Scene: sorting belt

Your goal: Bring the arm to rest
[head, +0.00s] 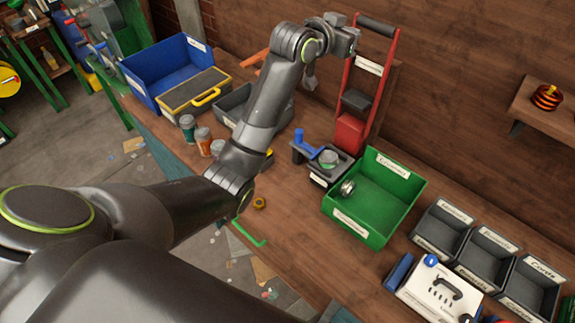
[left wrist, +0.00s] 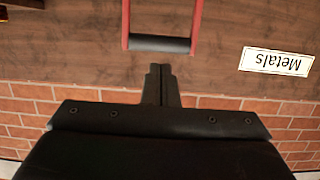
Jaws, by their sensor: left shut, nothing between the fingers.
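My left arm rises over the bench in the head view, and its gripper end (head: 347,40) is up near the back wall, beside the red frame (head: 386,62) with the black handle. The fingertips are hard to make out there. In the left wrist view my left gripper (left wrist: 160,72) is shut and empty, its two narrow fingers together. They point toward the black handle bar (left wrist: 159,44), seen upside down, with a gap in the picture between them. My right gripper is not in view.
A green bin (head: 408,190) holds a round metal piece (head: 348,187). Grey bins (head: 440,228) stand at right. A blue bin (head: 150,70), a yellow-edged case (head: 193,92) and several jars (head: 203,140) stand at left. A wall shelf (head: 545,115) is at right.

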